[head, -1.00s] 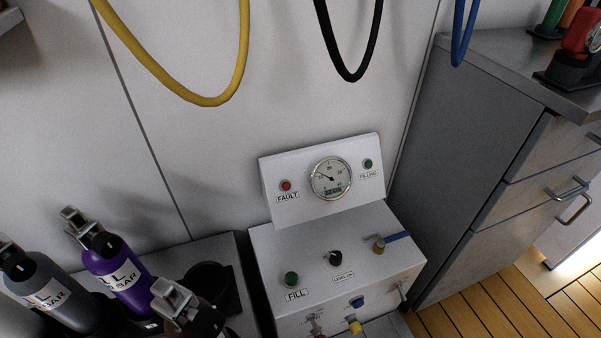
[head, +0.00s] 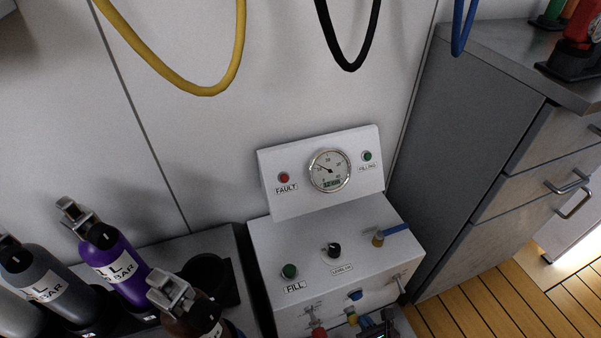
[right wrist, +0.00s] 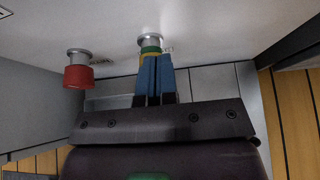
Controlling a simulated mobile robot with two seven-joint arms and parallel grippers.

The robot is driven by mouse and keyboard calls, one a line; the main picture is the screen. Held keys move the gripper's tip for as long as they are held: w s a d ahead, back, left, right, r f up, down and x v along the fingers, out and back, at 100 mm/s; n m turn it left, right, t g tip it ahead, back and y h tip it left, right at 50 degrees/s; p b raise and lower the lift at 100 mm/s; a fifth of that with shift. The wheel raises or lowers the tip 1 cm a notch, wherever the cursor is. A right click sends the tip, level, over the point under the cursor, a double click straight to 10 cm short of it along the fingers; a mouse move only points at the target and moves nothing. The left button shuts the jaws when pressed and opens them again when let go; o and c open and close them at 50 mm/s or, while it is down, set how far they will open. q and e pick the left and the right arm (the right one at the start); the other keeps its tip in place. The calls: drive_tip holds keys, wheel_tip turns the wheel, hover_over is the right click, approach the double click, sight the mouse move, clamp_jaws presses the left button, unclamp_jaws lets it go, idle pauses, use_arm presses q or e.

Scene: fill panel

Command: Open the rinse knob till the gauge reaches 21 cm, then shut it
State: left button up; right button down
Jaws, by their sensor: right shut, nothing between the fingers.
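The white panel box (head: 262,238) carries a round gauge (head: 330,171); its needle points up-left, and its small digital readout is too small to read. My right gripper (head: 369,322) is at the bottom edge, beside the yellow knob. In the right wrist view its blue fingers (right wrist: 153,62) are shut and empty, their tips just before a yellow-green knob (right wrist: 151,47); the red knob (right wrist: 78,76) is left.
Bottles, one purple (head: 115,262), stand at left. A grey cabinet (head: 480,140) stands at right. Hoses hang above.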

drive_tip(key=shift+w+a+r, duration=0.1)
drive_tip(key=shift+w, duration=0.15)
idle(0.4)
